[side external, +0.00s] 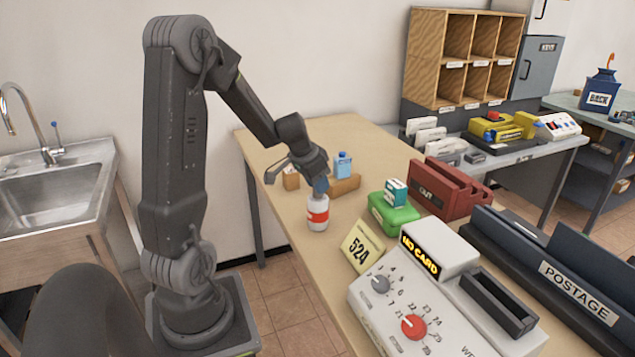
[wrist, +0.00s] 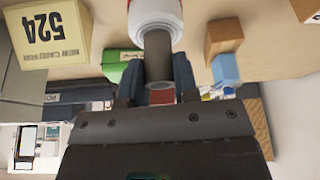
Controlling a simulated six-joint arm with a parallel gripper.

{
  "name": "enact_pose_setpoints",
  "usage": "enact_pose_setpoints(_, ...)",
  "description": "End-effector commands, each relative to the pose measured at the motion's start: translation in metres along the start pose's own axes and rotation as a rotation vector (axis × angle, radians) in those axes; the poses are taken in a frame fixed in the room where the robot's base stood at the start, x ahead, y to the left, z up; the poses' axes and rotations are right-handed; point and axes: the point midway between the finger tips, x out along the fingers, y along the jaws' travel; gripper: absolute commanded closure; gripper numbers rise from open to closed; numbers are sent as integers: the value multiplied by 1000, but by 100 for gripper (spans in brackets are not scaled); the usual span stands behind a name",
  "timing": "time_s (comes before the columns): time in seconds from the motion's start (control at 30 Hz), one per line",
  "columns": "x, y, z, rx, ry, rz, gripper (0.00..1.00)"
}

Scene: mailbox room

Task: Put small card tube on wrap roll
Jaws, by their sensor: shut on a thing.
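A white roll with a red band, which I take as the wrap roll (side external: 317,213), stands upright on the table; it also shows at the top of the wrist view (wrist: 153,14). My gripper (side external: 320,188) is directly above it, pointing down. In the wrist view the gripper (wrist: 159,84) is shut on a grey-brown cylinder, the small card tube (wrist: 158,58). The tube is in line with the roll, its far end at the roll's top. I cannot tell whether it touches the roll. In the side view the fingers hide the tube.
A wooden block (side external: 346,184) with a blue bottle (side external: 343,165) is close behind the roll. A green box (side external: 393,214) bears a small teal box (side external: 396,191). A 524 sign (side external: 362,246) and a red OUT tray (side external: 451,188) stand to the right. The table's left front is clear.

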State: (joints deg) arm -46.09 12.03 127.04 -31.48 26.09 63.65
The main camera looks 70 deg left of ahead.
Motion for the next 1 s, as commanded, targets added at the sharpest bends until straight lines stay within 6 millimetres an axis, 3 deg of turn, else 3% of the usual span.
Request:
enact_pose_setpoints(0.17,3,0,1,-1,0,1,94)
enact_pose_setpoints(0.2,3,0,1,-1,1,1,70)
enact_pose_setpoints(0.47,3,0,1,0,1,0,46)
enact_pose_setpoints(0.77,-2,0,-1,2,2,-2,46)
enact_pose_setpoints(1.0,-41,-1,-2,1,8,-6,46)
